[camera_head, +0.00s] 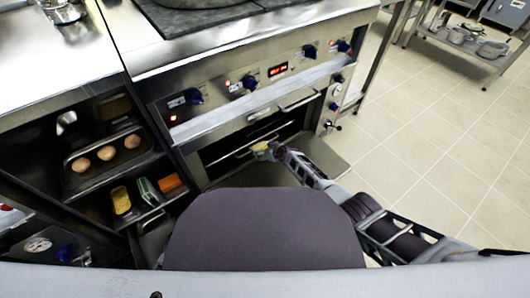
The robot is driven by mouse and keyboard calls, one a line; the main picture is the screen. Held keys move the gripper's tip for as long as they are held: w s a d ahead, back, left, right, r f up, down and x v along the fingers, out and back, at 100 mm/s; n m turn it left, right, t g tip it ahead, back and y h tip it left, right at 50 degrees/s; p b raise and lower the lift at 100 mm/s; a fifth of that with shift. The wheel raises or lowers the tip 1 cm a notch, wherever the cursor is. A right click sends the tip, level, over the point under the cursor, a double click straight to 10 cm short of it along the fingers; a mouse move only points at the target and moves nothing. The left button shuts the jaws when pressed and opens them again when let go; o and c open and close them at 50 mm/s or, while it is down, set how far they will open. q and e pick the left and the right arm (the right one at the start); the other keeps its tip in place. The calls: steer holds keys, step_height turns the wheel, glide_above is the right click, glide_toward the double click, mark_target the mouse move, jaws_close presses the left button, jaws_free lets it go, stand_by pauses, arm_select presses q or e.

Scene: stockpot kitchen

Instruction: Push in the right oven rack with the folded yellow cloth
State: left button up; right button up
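The oven (285,112) stands at centre with its front opening showing and its door (335,160) folded down. Metal oven rack bars (222,158) show across the dark opening, to the left of my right gripper. My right gripper (265,150) reaches in from the right and is at the oven opening. A small patch of yellow cloth (260,146) shows at its fingertips, and the gripper appears shut on it. Whether the cloth touches the rack is too small to tell. My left gripper is not in view.
A shelf unit left of the oven holds a tray with brown round items (105,153), plus yellow, green and orange items (170,183) below. Knobs (249,82) line the oven panel. Tiled floor (430,130) is open to the right. A cart (470,50) stands far right.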

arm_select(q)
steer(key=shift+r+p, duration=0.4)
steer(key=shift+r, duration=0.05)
arm_select(e)
steer(key=shift+s+d+r, duration=0.2)
steer(key=shift+s+r, duration=0.05)
steer(key=shift+r, duration=0.05)
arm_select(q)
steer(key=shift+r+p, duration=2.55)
arm_select(e)
steer(key=shift+v, duration=2.35)
steer(key=shift+s+d+f, duration=0.1)
steer(key=shift+f, duration=0.1)
arm_select(q)
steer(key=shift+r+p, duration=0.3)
steer(key=shift+p, duration=0.05)
arm_select(e)
steer(key=shift+d+r, duration=0.2)
steer(key=shift+r, duration=0.15)
